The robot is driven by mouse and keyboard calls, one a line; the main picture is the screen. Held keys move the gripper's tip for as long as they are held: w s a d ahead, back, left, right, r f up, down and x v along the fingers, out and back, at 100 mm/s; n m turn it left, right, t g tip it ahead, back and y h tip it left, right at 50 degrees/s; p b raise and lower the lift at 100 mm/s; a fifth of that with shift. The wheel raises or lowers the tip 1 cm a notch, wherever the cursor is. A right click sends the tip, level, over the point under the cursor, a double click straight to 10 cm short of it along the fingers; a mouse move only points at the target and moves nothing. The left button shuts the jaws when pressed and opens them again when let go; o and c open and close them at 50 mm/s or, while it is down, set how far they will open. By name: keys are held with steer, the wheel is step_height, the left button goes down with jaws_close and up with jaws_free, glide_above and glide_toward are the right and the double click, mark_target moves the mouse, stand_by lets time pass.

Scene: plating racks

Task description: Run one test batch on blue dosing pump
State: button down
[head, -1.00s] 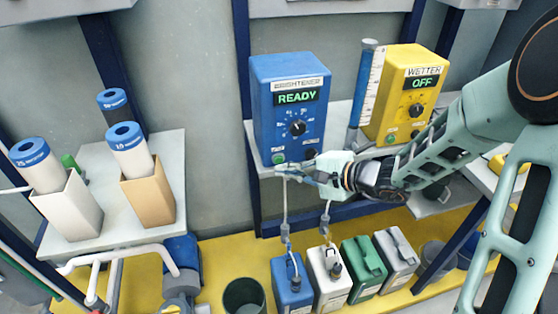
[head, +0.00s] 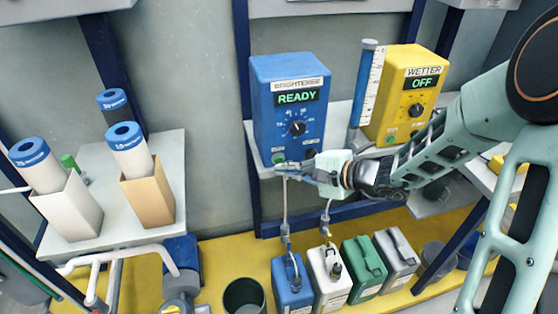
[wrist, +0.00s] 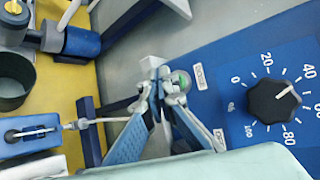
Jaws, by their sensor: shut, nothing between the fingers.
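The blue dosing pump (head: 263,115) stands on a shelf, labelled BRIGHTENER, and its display (head: 297,97) reads READY. Its black knob (head: 297,128) has a white pointer towards 40 in the wrist view (wrist: 273,101). A green button (head: 279,157) is low on the left of its face. A dark button (head: 310,153) is at the lower right. My gripper (head: 282,167) is shut and empty at the green button. In the wrist view the fingertips (wrist: 160,72) partly cover the green button (wrist: 182,79); I cannot tell whether they touch it.
Hoses run down to the blue canister (head: 291,291) and white canister (head: 329,285). A shelf (head: 90,227) with filter tubes is at left.

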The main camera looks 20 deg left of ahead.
steer(key=shift+w, duration=0.15)
stand_by(0.4)
steer(key=shift+w+a+b, duration=0.2)
steer(key=shift+w+b, duration=0.05)
steer(key=shift+b, duration=0.1)
steer(key=shift+w+a, duration=0.3)
steer(key=shift+w, duration=0.15)
stand_by(0.7)
steer(key=shift+s+d+b, duration=0.1)
steer(key=shift+s+b, duration=0.05)
steer(key=shift+b, duration=0.2)
steer(key=shift+s+d+b, duration=0.35)
steer(key=shift+s+d, duration=0.1)
steer(key=shift+s, duration=0.2)
steer(key=shift+s, duration=0.1)
steer(key=shift+s+d+b, duration=0.25)
steer(key=shift+s+d, duration=0.2)
steer(key=shift+s, duration=0.25)
steer(key=shift+s+d+b, duration=0.3)
steer(key=shift+s+d, duration=0.1)
steer(key=shift+s, duration=0.25)
steer(key=shift+s+d+b, duration=0.25)
steer(key=shift+s+d, duration=0.2)
steer(key=shift+s, duration=0.25)
